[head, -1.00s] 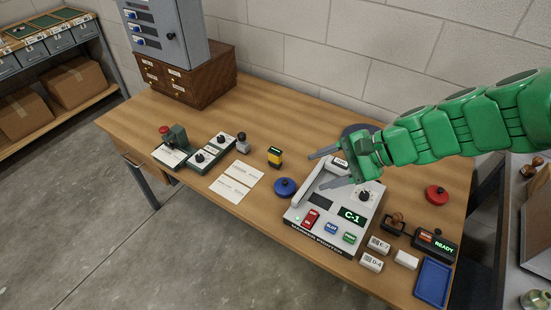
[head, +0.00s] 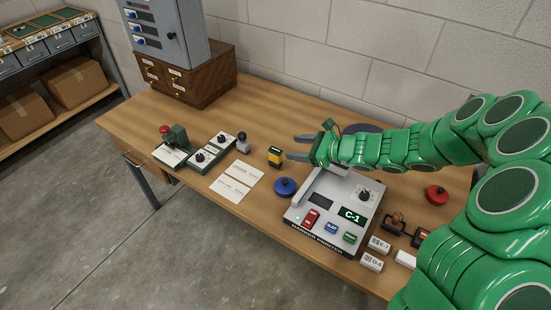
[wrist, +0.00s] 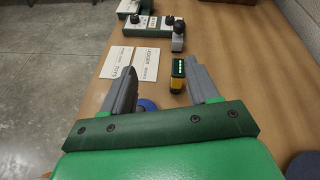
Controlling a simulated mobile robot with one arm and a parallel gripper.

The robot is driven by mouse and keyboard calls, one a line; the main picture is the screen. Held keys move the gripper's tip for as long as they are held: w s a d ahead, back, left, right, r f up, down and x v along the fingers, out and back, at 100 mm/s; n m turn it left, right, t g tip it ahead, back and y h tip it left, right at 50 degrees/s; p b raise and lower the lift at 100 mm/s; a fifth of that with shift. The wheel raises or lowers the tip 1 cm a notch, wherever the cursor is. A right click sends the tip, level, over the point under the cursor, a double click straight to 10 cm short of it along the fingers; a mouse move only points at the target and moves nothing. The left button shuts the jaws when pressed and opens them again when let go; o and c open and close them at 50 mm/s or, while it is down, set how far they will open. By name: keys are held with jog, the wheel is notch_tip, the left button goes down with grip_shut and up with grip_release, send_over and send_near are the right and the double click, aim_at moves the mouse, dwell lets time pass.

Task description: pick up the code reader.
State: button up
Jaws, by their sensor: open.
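The code reader looks to be the small yellow and black upright device (head: 275,157) on the table, left of my gripper in the head view. In the wrist view the code reader (wrist: 177,76) shows a lit green display on its dark top and stands beyond and between the two fingers. My gripper (head: 290,147) is open and empty, with its fingers pointing left toward the code reader. In the wrist view the gripper's grey fingers (wrist: 160,84) are spread apart. I cannot tell whether a finger touches the reader.
A grey label printer (head: 330,212) stands below my gripper. A blue round knob-like object (head: 285,187) sits close in front of the reader. Two cards (head: 236,182) lie left of it, with a dark-knobbed stamp (head: 243,142) behind. Bare table (head: 265,110) lies behind the reader.

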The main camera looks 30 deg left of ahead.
aim_at(271, 152)
notch_tip(271, 152, down, 7)
jog(key=w+m+t, duration=0.1)
jog(key=w+m, duration=0.2)
jog(key=shift+x, duration=6.4)
jog(key=shift+c, duration=0.4)
grip_shut()
jog(key=shift+r, duration=0.1)
